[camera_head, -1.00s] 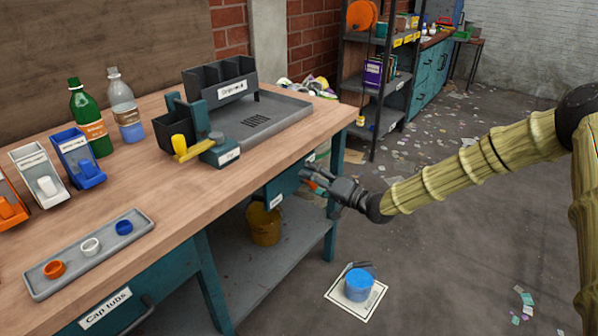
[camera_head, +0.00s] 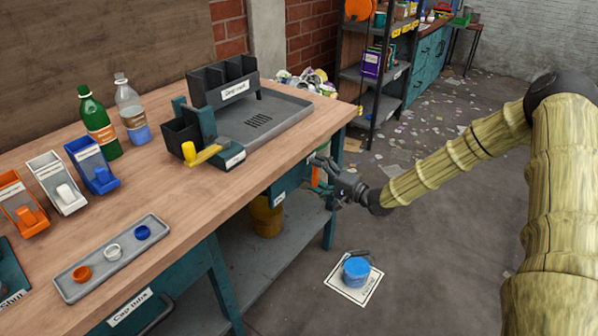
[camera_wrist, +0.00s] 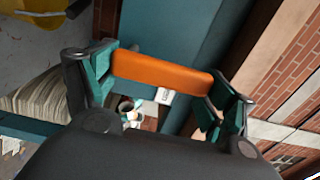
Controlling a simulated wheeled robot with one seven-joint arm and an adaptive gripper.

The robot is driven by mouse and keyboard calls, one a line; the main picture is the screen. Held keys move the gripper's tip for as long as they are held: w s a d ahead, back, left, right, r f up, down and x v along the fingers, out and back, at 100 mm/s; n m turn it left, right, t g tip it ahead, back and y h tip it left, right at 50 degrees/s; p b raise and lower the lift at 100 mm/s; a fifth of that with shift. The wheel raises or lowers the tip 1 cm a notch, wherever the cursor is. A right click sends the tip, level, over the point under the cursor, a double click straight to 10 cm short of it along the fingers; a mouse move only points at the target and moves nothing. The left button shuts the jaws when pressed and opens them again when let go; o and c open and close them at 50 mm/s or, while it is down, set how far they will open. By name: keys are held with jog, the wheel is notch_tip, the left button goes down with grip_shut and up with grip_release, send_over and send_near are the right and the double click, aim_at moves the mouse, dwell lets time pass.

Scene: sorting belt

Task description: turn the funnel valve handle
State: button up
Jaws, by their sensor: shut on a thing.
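An orange bar-shaped handle (camera_wrist: 162,72) lies across the space between the fingers in the wrist view. I take it for the funnel valve handle. My gripper (camera_head: 321,168) is at the right end of the workbench, below the level of its top; it also shows in the wrist view (camera_wrist: 158,88). Its green-padded fingers are shut on the two ends of the orange handle. In the head view the gripper and bench hide most of the handle. No funnel can be made out in either view.
The wooden workbench (camera_head: 170,205) carries bottles, coloured dispensers, a tray of cap rings (camera_head: 112,258) and a grey station with a yellow lever (camera_head: 205,154). A yellow bucket (camera_head: 266,216) stands beneath. A blue tub (camera_head: 356,270) sits on a floor mat. Open floor lies at right.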

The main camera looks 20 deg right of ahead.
jog(key=shift+d+f, duration=0.15)
dwell(0.3)
jog(key=o, duration=1.3)
jog(key=shift+s+d, duration=0.15)
jog(key=shift+a, duration=0.25)
jog(key=v, duration=1.2)
